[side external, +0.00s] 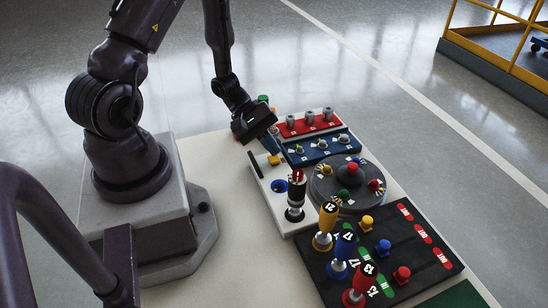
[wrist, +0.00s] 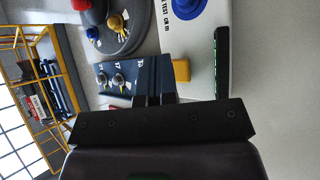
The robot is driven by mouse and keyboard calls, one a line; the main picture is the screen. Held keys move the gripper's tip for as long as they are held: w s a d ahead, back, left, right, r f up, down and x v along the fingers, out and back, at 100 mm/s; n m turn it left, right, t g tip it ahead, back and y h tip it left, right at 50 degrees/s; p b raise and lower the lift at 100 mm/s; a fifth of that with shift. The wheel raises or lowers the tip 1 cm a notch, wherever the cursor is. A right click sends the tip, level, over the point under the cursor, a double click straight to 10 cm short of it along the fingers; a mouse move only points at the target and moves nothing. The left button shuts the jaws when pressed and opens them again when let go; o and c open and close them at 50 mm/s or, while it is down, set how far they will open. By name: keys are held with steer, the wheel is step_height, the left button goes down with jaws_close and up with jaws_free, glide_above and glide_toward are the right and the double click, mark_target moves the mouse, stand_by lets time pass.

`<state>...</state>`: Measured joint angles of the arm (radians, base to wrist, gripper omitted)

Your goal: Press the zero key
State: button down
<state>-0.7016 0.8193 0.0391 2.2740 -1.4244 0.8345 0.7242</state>
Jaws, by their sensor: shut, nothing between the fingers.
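No label reading zero is legible in either view, so I cannot confirm which part is the zero key. A small yellow block (side external: 274,159) sits at the far end of the white panel (side external: 268,195); the yellow block also shows in the wrist view (wrist: 181,71). My gripper (side external: 271,146) is shut and empty, pointing down just above and beside the yellow block and the blue switch panel (side external: 322,148). In the wrist view my fingertips (wrist: 154,96) overlap the blue panel's edge, left of the yellow block. Contact cannot be told.
A blue round button (wrist: 188,5) and a dark strip (wrist: 221,62) are on the white panel. A red panel (side external: 308,122), grey dial disc (side external: 342,185), red-topped post (side external: 296,190) and black board (side external: 375,250) with tall handles crowd nearby. The table's left part is bare.

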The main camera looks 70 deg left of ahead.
mark_target(272, 159)
stand_by(0.6)
steer(key=shift+f, duration=0.4)
steer(key=shift+f, duration=0.4)
stand_by(0.4)
stand_by(0.4)
steer(key=shift+r, duration=0.85)
steer(key=shift+r, duration=2.5)
